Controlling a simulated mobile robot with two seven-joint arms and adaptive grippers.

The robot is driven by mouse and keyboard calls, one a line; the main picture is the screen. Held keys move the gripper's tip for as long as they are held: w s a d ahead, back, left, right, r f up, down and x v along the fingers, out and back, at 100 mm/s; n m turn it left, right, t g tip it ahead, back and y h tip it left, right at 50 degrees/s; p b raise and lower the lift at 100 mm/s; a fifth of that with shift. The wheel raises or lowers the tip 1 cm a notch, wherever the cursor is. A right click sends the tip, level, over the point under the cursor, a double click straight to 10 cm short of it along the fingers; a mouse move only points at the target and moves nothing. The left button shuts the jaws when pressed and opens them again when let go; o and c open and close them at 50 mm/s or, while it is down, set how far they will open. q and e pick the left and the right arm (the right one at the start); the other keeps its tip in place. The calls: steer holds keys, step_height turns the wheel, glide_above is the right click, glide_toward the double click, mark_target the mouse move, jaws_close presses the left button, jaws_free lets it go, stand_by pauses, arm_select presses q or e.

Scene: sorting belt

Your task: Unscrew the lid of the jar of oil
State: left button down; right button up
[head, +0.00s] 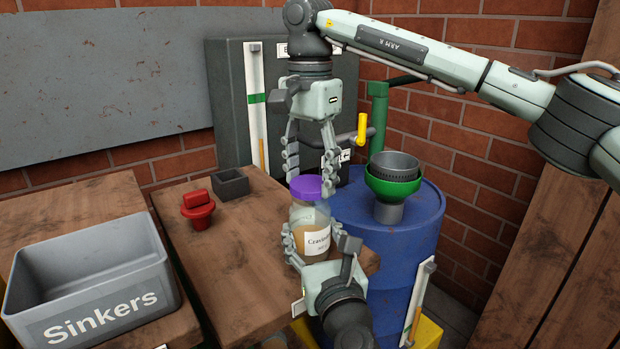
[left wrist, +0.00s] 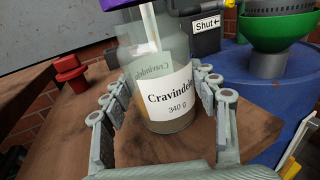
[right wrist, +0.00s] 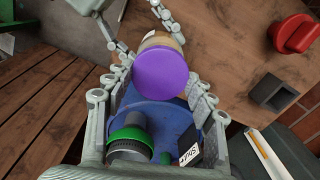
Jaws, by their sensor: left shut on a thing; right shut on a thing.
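The oil jar (head: 308,217) is clear glass with amber contents, a white label and a purple lid (head: 307,186). It stands upright at the wooden table's right end. My left gripper (head: 312,238) is shut on the jar's body from the near side; the left wrist view shows its fingers on both sides of the jar (left wrist: 165,100). My right gripper (head: 311,178) comes from above and is shut on the lid, which also shows between its fingers in the right wrist view (right wrist: 161,70). The lid sits on the jar's top.
A grey bin marked Sinkers (head: 95,310) stands at the left. A red knobbed object (head: 197,210) and a small grey open box (head: 231,184) are on the table. A blue drum (head: 405,235) with a green funnel (head: 393,187) stands close right of the jar.

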mark_target(310, 183)
steer(key=shift+r, duration=0.1)
steer(key=shift+r, duration=1.95)
arm_select(q)
steer(key=shift+c, duration=1.9)
jaws_free()
